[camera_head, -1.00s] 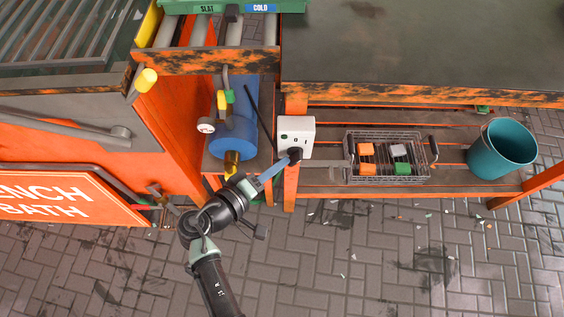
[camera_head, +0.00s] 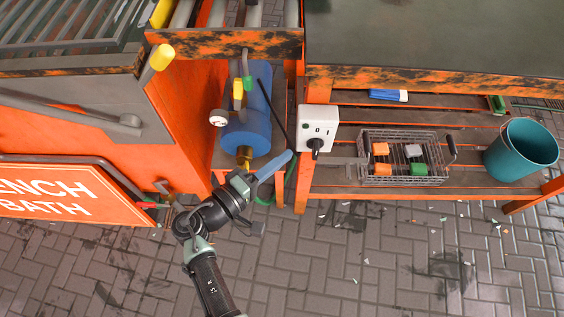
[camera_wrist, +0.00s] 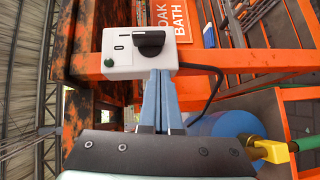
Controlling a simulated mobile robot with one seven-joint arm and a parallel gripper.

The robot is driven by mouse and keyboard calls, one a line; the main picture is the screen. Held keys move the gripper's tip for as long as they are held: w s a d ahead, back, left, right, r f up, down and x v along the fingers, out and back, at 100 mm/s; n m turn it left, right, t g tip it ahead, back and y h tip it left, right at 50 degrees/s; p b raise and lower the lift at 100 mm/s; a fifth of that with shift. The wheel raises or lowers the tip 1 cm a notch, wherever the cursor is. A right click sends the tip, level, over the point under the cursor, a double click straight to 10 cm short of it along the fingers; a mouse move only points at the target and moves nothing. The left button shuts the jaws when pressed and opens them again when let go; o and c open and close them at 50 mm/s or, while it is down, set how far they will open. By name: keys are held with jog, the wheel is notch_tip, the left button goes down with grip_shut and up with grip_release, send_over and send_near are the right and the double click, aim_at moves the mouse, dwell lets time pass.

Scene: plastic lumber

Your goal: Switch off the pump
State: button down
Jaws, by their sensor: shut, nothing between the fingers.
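The white switch box (camera_head: 318,125) is fixed to an orange post, with "0" and "I" marks and a black rotary knob (camera_head: 317,146) on its face. The box (camera_wrist: 118,55) and knob (camera_wrist: 151,42) also show in the wrist view. The blue pump (camera_head: 247,130) with a gauge and yellow fittings stands left of the post. Part of the pump (camera_wrist: 222,124) shows at lower right in the wrist view. My gripper (camera_head: 290,154) is shut and empty, its blue fingertips left of the knob and apart from it in the head view. In the wrist view the fingertips (camera_wrist: 160,74) are just below the knob.
A wire basket (camera_head: 403,158) with orange, grey and green blocks sits on the slatted shelf to the right, beside a teal bucket (camera_head: 520,150). A black cable (camera_wrist: 212,84) runs from the box. An orange frame surrounds the pump. The paved floor in front is open.

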jog(key=f+p+v, duration=0.1)
jog(key=v, duration=0.9)
jog(key=shift+a, duration=0.25)
jog(key=shift+s, duration=0.1)
